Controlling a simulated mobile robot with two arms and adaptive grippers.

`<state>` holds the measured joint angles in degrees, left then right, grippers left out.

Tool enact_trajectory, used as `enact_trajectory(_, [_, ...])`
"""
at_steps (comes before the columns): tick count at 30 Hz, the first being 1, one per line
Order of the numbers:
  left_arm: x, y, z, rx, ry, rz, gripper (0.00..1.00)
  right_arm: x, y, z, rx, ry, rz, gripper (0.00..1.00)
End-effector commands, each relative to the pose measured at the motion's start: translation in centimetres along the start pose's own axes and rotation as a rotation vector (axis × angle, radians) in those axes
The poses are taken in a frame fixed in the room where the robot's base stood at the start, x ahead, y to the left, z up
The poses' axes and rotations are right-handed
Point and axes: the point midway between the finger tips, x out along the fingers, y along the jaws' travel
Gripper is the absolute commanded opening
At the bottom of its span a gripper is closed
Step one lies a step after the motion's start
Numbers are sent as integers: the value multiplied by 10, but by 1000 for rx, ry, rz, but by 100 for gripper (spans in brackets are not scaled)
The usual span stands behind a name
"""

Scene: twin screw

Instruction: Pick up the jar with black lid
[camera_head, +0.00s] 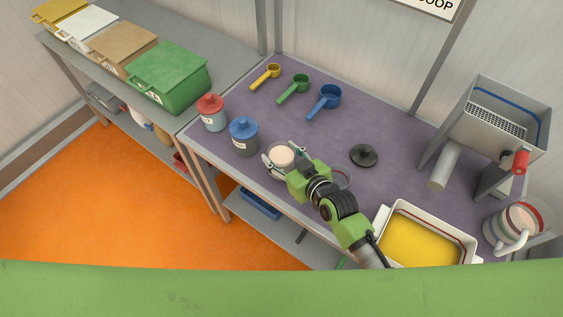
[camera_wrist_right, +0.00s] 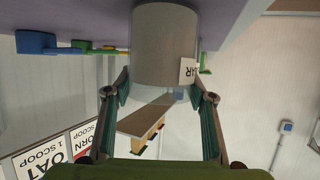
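An open, lidless jar with cream-coloured contents (camera_head: 284,156) stands on the purple table top, its lower part partly hidden by my gripper. A black lid with a knob (camera_head: 364,155) lies apart from it, to its right on the table. My right gripper (camera_head: 283,153) has its fingers spread on either side of the jar. In the right wrist view, which is upside down, the jar (camera_wrist_right: 165,45) fills the space between the fingertips (camera_wrist_right: 161,80), and part of its label shows. Whether the fingers press on it is unclear. My left gripper is out of view.
A red-lidded jar (camera_head: 211,113) and a blue-lidded jar (camera_head: 243,137) stand to the left. Several scoops (camera_head: 324,101) lie behind. A tray with yellow contents (camera_head: 423,239), a metal machine (camera_head: 497,112) and a striped jug (camera_head: 514,228) are to the right. A round glass rim (camera_head: 345,174) shows behind my arm.

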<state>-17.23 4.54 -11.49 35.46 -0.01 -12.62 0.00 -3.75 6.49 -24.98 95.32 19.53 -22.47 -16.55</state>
Motion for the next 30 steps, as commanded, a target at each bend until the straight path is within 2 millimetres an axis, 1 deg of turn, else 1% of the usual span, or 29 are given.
enact_trajectory(13, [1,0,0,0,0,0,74,-1,0,-4,0,4,1,25])
enact_trajectory(17, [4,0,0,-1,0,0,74,-4,0,-11,1,6,0,25])
enact_trajectory(20, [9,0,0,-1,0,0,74,-8,0,-22,-1,9,0,25])
enact_trajectory(21, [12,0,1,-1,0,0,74,-11,0,-29,0,10,1,25])
enact_trajectory(23, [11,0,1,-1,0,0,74,-21,-6,-36,1,7,-1,25])
enact_trajectory(30, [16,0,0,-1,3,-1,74,-70,-33,-71,2,9,-1,25])
